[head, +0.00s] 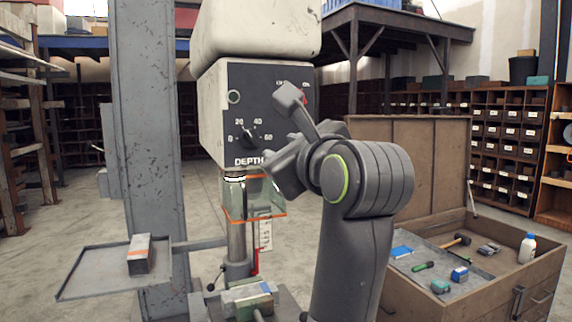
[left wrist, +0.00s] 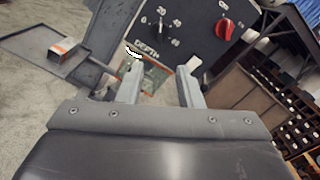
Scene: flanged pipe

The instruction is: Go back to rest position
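My left gripper (head: 274,130) is raised in front of the drill press's dark control panel (head: 240,108). In the left wrist view its two fingers stand apart with nothing between them (left wrist: 161,68). The panel, with a DEPTH dial and a red knob (left wrist: 224,28), lies beyond the fingertips; I cannot tell the exact gap. My right gripper is in neither view. No flanged pipe shows.
The press has a clear guard (head: 262,196) and a vise (head: 249,292) below. A tray (head: 95,272) at left holds a grey and orange block (head: 139,254). An open tool chest (head: 515,275) with tools stands at right. Shelves line the back.

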